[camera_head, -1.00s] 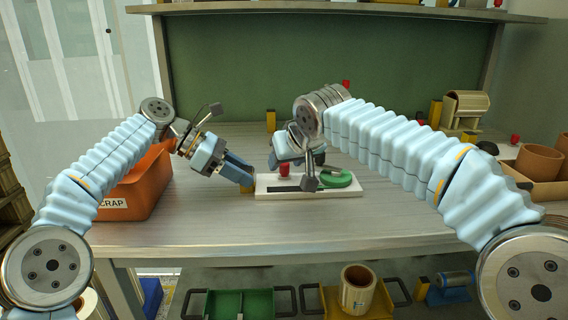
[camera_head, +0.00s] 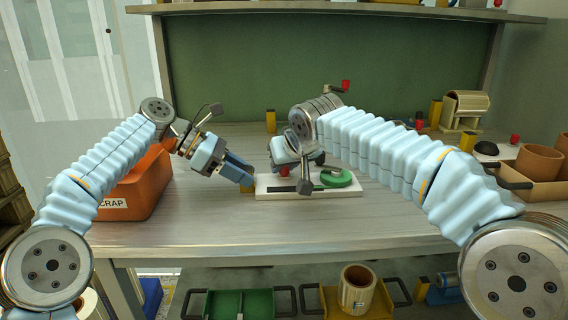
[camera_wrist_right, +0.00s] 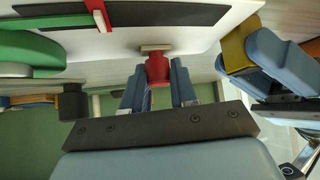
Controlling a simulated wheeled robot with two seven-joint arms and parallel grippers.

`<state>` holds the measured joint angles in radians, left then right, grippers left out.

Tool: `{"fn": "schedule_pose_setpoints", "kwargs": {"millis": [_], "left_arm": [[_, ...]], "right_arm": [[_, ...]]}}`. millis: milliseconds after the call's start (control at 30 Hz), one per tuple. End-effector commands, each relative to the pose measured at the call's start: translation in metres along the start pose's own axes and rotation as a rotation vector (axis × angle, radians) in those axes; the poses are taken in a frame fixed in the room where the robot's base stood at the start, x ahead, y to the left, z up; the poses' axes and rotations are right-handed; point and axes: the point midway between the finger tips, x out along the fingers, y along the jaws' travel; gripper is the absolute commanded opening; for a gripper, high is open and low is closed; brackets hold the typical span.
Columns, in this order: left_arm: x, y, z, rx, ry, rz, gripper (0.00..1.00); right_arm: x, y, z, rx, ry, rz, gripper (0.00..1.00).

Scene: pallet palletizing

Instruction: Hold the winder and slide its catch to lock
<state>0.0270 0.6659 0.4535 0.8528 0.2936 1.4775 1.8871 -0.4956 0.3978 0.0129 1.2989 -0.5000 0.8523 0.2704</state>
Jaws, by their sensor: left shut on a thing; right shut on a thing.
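The winder is a white base plate (camera_head: 268,181) on the bench with a green drum (camera_head: 336,178) at its right and a dark strip (camera_head: 280,189) along it. A red knob (camera_head: 284,172) shows at its back edge. In the right wrist view the red knob (camera_wrist_right: 157,70) sits between the fingers of my right gripper (camera_wrist_right: 158,80), which is shut on it. A red bar (camera_wrist_right: 98,14) crosses the dark strip there. My left gripper (camera_head: 248,182) is shut at the plate's left end, on a yellow part (camera_wrist_right: 237,48). My right arm hides part of the winder's back side.
An orange scrap bin (camera_head: 130,190) stands at the left. A tray with brown cylinders (camera_head: 540,162) and a wooden holder (camera_head: 464,108) are at the right. A crank with a red handle (camera_head: 346,86) shows behind my right arm. The bench front is clear.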

Motion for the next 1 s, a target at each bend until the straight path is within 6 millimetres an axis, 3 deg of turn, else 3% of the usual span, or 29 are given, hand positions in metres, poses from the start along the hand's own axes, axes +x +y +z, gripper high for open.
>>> {"fn": "schedule_pose_setpoints", "kwargs": {"millis": [133,300,567,600,733,1000], "left_arm": [[0.0,0.0,0.0,0.0,-0.001,0.001,0.0],[-0.001,0.0,0.0,0.0,0.0,0.001,0.0],[0.0,0.0,0.0,0.0,0.001,-0.002,0.0],[0.0,0.0,0.0,0.0,0.001,-0.002,0.0],[0.0,-0.001,-0.001,0.0,0.002,-0.003,0.0],[0.001,0.0,-0.001,-0.001,0.002,-0.002,0.0]], "right_arm": [[-0.001,0.004,0.001,0.002,0.0,0.0,0.0],[-0.006,0.025,0.005,0.003,0.001,0.002,0.0],[-0.006,0.027,0.005,0.0,0.002,0.002,0.0],[-0.006,0.027,0.005,0.0,0.002,0.002,0.28],[-0.006,0.026,0.005,0.0,0.001,0.002,0.48],[-0.006,0.026,0.006,0.0,0.0,0.0,0.5]]}}
